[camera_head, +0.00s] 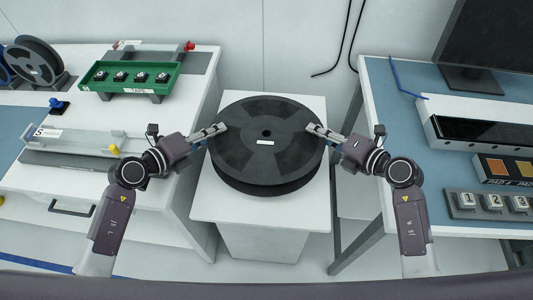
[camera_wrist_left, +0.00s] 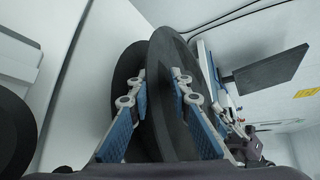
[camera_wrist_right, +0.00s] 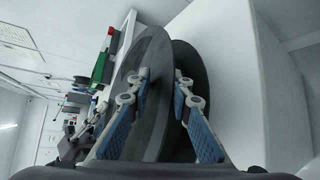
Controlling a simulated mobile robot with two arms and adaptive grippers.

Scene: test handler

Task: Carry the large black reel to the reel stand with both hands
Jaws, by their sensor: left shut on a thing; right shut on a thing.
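The large black reel (camera_head: 266,160) lies flat over the white pedestal (camera_head: 258,214) in the middle of the head view; whether it touches the top I cannot tell. My left gripper (camera_head: 221,128) is shut on the reel's left rim, and my right gripper (camera_head: 311,128) is shut on its right rim. In the left wrist view the reel (camera_wrist_left: 172,80) shows its two flanges, with the upper one between the fingers (camera_wrist_left: 160,85). The right wrist view shows the reel (camera_wrist_right: 155,70) likewise between the fingers (camera_wrist_right: 161,85). The reel stand may be the holder (camera_head: 62,82) at the upper left.
Black reels (camera_head: 35,58) stand upright at the far left. A green tray (camera_head: 130,88) and a clear-covered fixture (camera_head: 75,146) sit on the left bench. The right table (camera_head: 410,150) holds a monitor (camera_head: 490,40) and number blocks (camera_head: 490,203). Gaps separate the pedestal from both.

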